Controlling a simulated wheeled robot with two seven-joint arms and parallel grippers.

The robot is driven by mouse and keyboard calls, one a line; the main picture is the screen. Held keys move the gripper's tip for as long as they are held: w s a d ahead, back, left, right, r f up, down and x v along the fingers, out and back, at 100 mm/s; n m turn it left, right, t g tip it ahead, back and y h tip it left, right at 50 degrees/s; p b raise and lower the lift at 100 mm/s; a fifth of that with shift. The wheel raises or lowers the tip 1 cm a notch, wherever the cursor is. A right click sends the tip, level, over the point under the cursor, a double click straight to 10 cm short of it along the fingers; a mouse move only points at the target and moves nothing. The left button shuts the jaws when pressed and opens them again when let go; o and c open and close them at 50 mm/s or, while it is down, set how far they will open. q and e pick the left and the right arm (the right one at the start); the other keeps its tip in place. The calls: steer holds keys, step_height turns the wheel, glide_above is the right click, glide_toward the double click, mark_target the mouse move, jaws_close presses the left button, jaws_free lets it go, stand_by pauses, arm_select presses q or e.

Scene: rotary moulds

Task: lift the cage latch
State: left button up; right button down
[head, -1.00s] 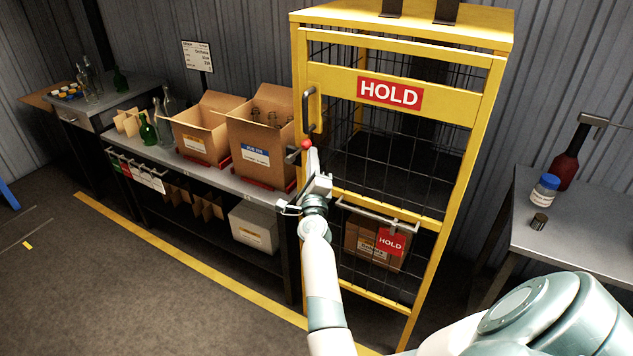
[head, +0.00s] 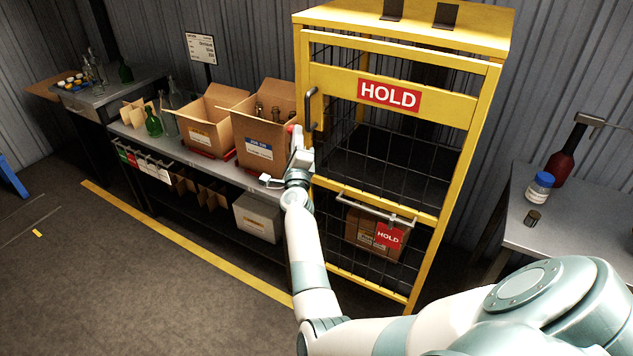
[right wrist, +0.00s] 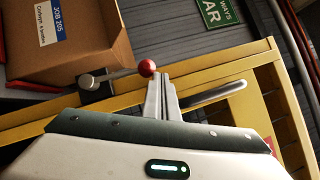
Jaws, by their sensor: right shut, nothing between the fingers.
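The yellow cage (head: 478,120) has a mesh door with a red HOLD sign (head: 390,94). The latch is a grey lever (right wrist: 118,75) with a red ball knob (right wrist: 147,68), beside the cage's yellow frame in the right wrist view. In the head view only a bit of the red knob (head: 290,129) shows; my gripper hides the lever. My right gripper (head: 297,132) is shut and empty. Its fingertips (right wrist: 161,78) are right beside the knob in the right wrist view; I cannot tell whether they touch. My left gripper is not in view.
A door handle (head: 309,109) stands above my gripper. Open cartons (head: 262,143) sit on the bench left of the cage. A side table (head: 570,235) with bottles stands right.

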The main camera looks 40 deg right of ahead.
steer(key=shift+w+a+r, duration=0.15)
steer(key=shift+w+a, duration=0.05)
steer(key=shift+w, duration=0.25)
stand_by(0.4)
